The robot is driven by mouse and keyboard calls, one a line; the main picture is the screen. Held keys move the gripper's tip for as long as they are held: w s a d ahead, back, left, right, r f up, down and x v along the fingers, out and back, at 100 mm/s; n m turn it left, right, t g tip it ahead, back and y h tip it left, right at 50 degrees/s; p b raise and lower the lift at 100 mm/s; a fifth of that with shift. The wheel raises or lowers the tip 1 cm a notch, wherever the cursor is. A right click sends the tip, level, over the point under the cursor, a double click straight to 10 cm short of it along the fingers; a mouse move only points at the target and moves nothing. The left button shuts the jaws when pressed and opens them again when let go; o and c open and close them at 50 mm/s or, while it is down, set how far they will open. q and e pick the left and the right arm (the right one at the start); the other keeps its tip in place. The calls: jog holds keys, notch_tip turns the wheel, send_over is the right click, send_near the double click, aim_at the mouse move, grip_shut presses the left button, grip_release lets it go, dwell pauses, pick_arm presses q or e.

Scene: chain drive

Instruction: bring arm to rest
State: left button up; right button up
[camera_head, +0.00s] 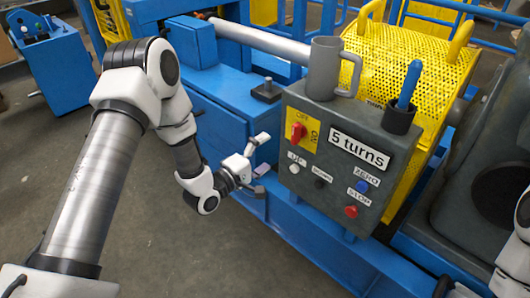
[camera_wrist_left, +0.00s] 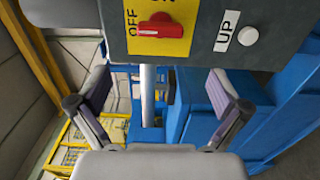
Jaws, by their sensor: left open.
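My left gripper (camera_head: 259,163) is in front of the left side of the grey control box (camera_head: 328,200) in the head view. In the left wrist view its two fingers (camera_wrist_left: 158,95) are spread apart with nothing between them. The box carries a red switch (camera_head: 298,132) on a yellow plate, a white UP button (camera_head: 294,169), a dark button, a blue button and a red STOP button (camera_head: 351,211). The red switch (camera_wrist_left: 160,27) and UP button (camera_wrist_left: 248,36) also show in the left wrist view, ahead of the fingers. Only part of my right arm shows at the right edge; its gripper is out of view.
A grey mug (camera_head: 323,68) and a dark cup (camera_head: 398,118) holding a blue stick stand on the box. A yellow perforated guard (camera_head: 420,60) is behind it. Blue machine frame (camera_head: 300,232) runs below the box. Open floor (camera_head: 190,255) lies at the lower left.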

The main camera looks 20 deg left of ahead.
pick_arm(q)
jog(key=s+d+f+m+g+y, duration=0.15)
jog(key=s+f+g, duration=0.25)
jog(key=s+f, duration=0.4)
jog(key=s+d+f+m+g+y, duration=0.1)
jog(key=s+d+f+g, duration=0.2)
jog(key=s+f, duration=0.55)
jog(key=s+a+f+m+g+y, duration=0.2)
jog(key=s+f+m+g, duration=0.25)
jog(key=s+f, duration=0.35)
jog(key=s+a+m+g+y, duration=0.2)
jog(key=s+m+g, duration=0.3)
jog(key=s, duration=0.5)
notch_tip(320, 180, up, 14)
jog(key=m+p, duration=0.1)
jog(key=p, duration=1.4)
jog(key=shift+s+a+m, duration=0.15)
jog(key=shift+s+m, duration=0.15)
jog(key=shift+m, duration=0.1)
jog(key=shift+r+g, duration=0.1)
jog(key=shift+g, duration=0.15)
